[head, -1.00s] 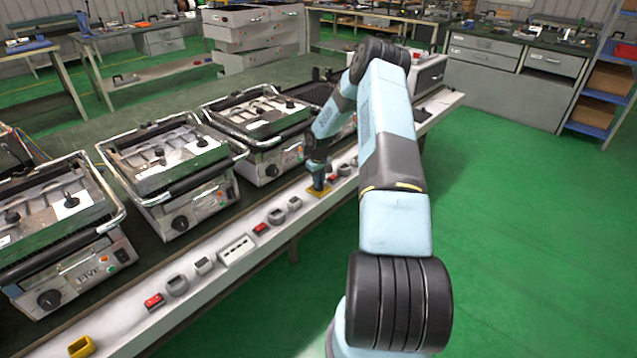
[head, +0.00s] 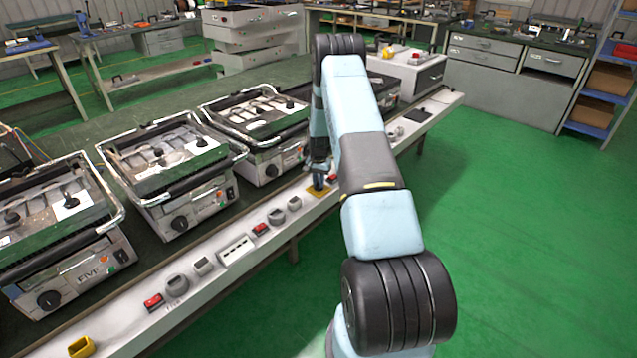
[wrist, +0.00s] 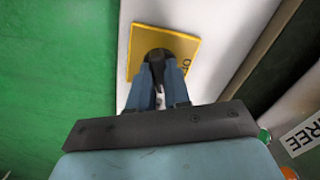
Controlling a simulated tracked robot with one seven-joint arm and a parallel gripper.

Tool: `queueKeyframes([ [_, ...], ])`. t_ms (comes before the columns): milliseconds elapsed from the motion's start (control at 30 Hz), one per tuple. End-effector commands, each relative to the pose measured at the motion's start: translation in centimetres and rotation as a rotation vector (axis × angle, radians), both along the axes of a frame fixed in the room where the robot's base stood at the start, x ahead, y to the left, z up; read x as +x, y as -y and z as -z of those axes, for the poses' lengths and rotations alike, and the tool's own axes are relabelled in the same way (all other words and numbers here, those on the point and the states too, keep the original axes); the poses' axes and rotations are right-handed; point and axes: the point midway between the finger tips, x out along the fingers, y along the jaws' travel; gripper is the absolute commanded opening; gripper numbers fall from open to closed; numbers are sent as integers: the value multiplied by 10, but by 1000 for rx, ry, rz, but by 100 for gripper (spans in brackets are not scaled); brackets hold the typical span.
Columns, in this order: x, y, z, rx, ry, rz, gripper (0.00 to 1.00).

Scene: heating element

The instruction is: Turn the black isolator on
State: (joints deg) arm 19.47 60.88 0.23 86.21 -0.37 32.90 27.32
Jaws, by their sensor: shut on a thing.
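The black isolator (wrist: 158,55) is a dark knob on a yellow square plate (wrist: 182,44), set on the white front rail of the bench. In the wrist view my gripper (wrist: 158,75) has its two blue fingers shut on the knob, which partly hides it. Part of a dark marking shows at the plate's right edge, cut off by a finger. In the head view the yellow plate (head: 316,192) lies under my gripper (head: 319,178), beside my arm. The knob itself is too small there to read its angle.
The white rail (head: 135,335) also carries red switches (head: 153,302), grey sockets (head: 177,286) and a yellow holder (head: 81,347). Several contact grills, one here (head: 168,165), stand behind it on the bench. Green floor (head: 520,230) is free at the right.

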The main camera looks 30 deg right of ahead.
Motion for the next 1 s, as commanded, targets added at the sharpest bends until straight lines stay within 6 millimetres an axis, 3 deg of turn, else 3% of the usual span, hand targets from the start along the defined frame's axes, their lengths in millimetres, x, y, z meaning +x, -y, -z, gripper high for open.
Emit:
queueKeyframes([
  [500, 1, -1, 0, -2, 1, 353, 0],
  [1000, 1, -1, 0, 0, 1, 429, 0],
])
